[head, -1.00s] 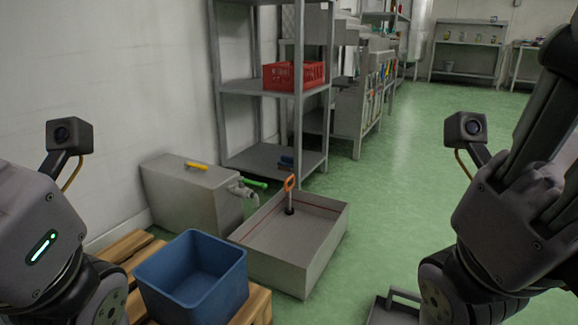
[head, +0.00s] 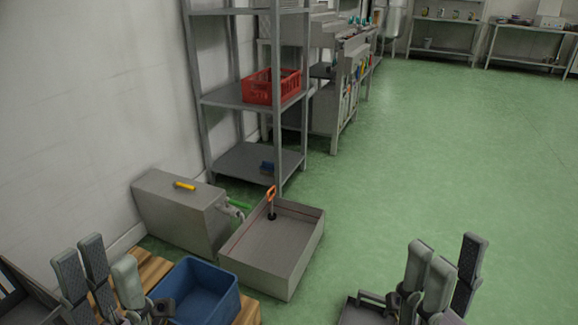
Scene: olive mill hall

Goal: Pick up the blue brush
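My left gripper (head: 98,275) is at the lower left, fingers pointing up and spread, empty. My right gripper (head: 443,275) is at the lower right, also open and empty. Both grippers are well away from the blue object.
A grey tank (head: 165,208) with a yellow item (head: 185,186) on top and a green item (head: 237,204) beside it stands before the rack. A shallow grey tray (head: 268,250) holds an orange-handled tool (head: 270,200). A blue bin (head: 215,292) sits on a wooden pallet (head: 247,314). A red crate (head: 270,88) is above. Green floor is free at right.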

